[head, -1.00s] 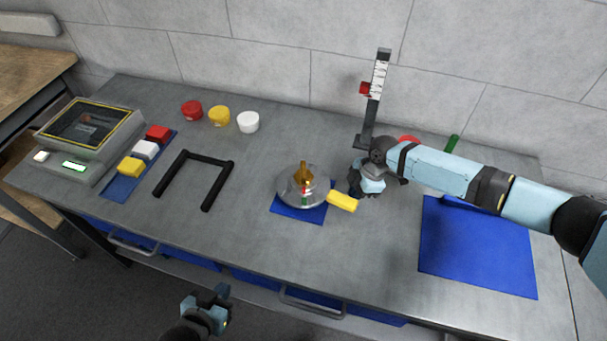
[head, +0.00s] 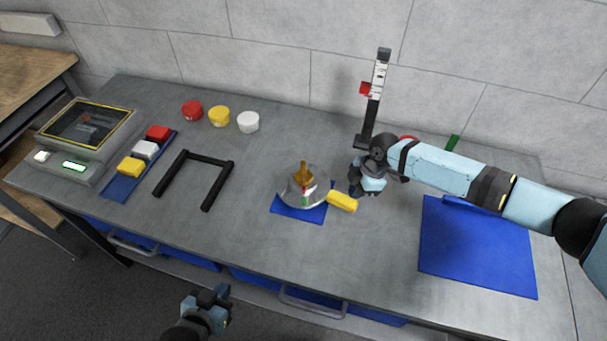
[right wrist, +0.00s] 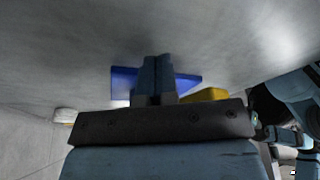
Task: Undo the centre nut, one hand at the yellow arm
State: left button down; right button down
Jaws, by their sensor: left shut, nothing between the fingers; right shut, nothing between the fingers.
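A shiny metal hub (head: 290,193) stands on a small blue mat (head: 299,215) in the middle of the bench. A brass-coloured centre nut (head: 303,173) sits on top, with small red and green marks below it. The yellow arm (head: 342,201) sticks out from the hub's right side. My right gripper (head: 354,187) is shut and empty, just above and right of the yellow arm, apparently apart from it. In the right wrist view its shut fingers (right wrist: 154,72) cover part of the mat, with yellow (right wrist: 205,95) beside them. My left gripper (head: 222,291) is shut and empty in front of the bench.
A black U-shaped frame (head: 207,158) lies left of the hub. Red, yellow and white pots (head: 248,122) stand behind. An upright scale (head: 376,95) with a red slider stands behind my right gripper. A large blue mat (head: 475,255) at right is clear. A display unit (head: 85,130) stands far left.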

jog(key=shift+s, duration=0.1)
jog(key=shift+s+a, duration=0.45)
jog(key=shift+s, duration=0.4)
jog(key=shift+w+d, duration=0.15)
jog(key=shift+w, duration=0.15)
pick_arm(q)
jog(key=c, duration=1.8)
grip_release()
jog(key=shift+c, duration=0.2)
